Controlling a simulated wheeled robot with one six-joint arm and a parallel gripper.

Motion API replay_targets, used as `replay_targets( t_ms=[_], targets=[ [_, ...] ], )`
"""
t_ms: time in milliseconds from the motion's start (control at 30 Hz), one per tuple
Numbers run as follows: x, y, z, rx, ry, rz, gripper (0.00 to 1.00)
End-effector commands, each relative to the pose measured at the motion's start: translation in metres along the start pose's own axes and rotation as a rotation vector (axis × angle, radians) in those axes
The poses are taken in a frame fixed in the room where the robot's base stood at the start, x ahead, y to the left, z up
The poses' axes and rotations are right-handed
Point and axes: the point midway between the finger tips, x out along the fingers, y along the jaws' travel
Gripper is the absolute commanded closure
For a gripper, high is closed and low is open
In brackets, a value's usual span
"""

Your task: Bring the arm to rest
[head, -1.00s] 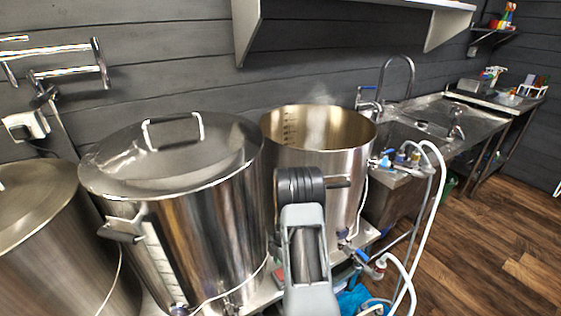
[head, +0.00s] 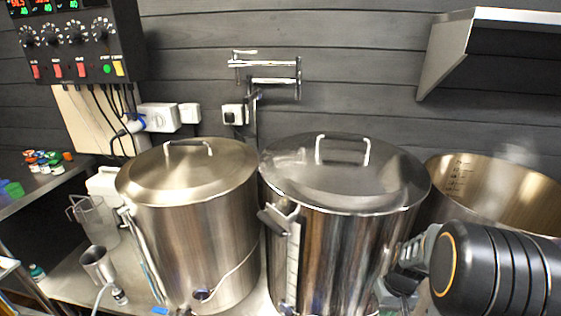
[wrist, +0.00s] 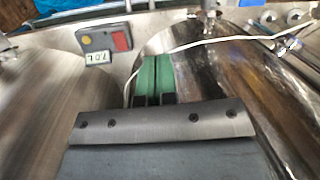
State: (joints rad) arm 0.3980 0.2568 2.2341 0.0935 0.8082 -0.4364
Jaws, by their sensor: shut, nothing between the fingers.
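My gripper (wrist: 156,75) shows in the wrist view with its two green fingers together and nothing between them. It points into the space between two steel kettle walls, above a pale surface. In the head view my arm's black joint is at the lower right, in front of the open kettle (head: 475,190). My gripper itself cannot be made out clearly there. The lidded middle kettle (head: 340,235) stands just left of my arm; whether they touch cannot be told.
Another lidded kettle (head: 190,220) stands left of the middle one. A control box (head: 75,45) hangs at upper left and a shelf (head: 490,30) juts out at upper right. In the wrist view, a grey box (wrist: 104,42) and a white cable (wrist: 200,42) lie near my gripper.

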Motion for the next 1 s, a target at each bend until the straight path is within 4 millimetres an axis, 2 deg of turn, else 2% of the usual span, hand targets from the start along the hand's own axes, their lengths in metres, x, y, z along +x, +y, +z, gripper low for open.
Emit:
replay_targets(
  t_ms=[33, 100, 267, 400, 600, 700, 1000],
  targets=[
    [-0.027, -0.017, 0.009, 0.048, 0.029, 0.025, 1.00],
    [-0.052, -0.038, 0.022, 0.112, 0.064, 0.053, 1.00],
    [-0.099, -0.077, 0.052, 0.153, 0.172, 0.095, 1.00],
    [-0.129, -0.102, 0.070, 0.074, 0.275, 0.114, 1.00],
    [-0.159, -0.125, 0.081, -0.017, 0.395, 0.115, 1.00],
    [-0.168, -0.132, 0.083, -0.044, 0.428, 0.112, 1.00],
    [-0.170, -0.136, 0.083, -0.061, 0.434, 0.110, 1.00]
  ],
)
